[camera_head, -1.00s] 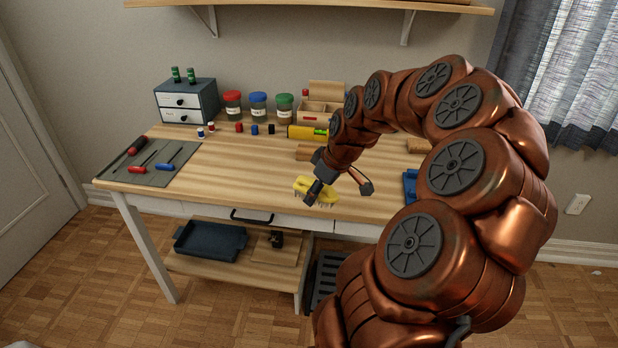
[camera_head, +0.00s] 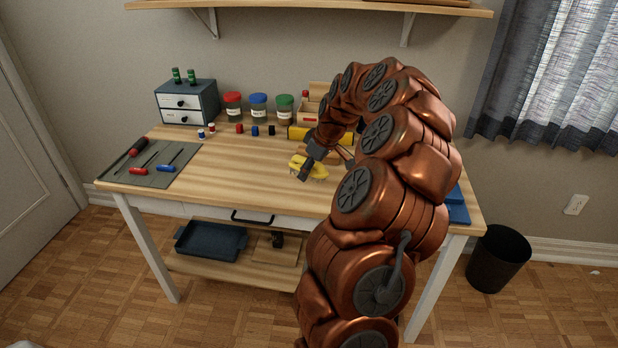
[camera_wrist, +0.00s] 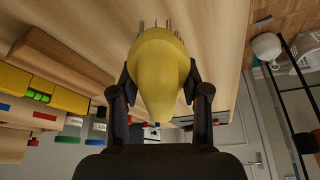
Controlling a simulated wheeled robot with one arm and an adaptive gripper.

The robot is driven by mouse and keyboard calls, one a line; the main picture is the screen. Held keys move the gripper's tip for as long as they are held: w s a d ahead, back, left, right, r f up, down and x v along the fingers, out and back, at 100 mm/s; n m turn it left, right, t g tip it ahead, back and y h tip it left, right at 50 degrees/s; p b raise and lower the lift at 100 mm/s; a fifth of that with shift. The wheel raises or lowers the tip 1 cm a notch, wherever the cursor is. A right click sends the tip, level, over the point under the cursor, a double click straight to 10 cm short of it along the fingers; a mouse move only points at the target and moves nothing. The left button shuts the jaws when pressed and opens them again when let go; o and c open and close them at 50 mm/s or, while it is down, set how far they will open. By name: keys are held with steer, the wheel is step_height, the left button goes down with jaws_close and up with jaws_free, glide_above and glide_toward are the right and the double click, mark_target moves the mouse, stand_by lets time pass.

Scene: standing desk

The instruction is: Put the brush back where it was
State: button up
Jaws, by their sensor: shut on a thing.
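The yellow brush (camera_head: 308,167) is in my gripper (camera_head: 312,170), above the middle of the desk toward its front. Its bristles point down toward the desktop in the head view. In the wrist view the yellow brush (camera_wrist: 160,75) fills the middle, with the two dark fingers of my gripper (camera_wrist: 160,100) closed on its sides and bristles showing at the top edge. Whether the bristles touch the desktop, I cannot tell. My arm hides part of the desk's right side.
The wooden desktop (camera_head: 230,175) is clear to the left of the brush. A grey mat (camera_head: 150,178) with tools lies at the left. Jars, a small drawer box (camera_head: 187,102) and a yellow level (camera_head: 340,136) stand along the back. A blue object (camera_head: 457,208) is at the right edge.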

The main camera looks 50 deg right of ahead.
mark_target(309, 178)
steer(key=shift+w+d, duration=0.1)
steer(key=shift+w, duration=0.05)
steer(key=shift+f, duration=0.15)
steer(key=shift+w+f, duration=0.1)
steer(key=shift+f, duration=1.55)
steer(key=shift+f, duration=0.15)
steer(key=o, duration=1.2)
steer(key=v, duration=1.2)
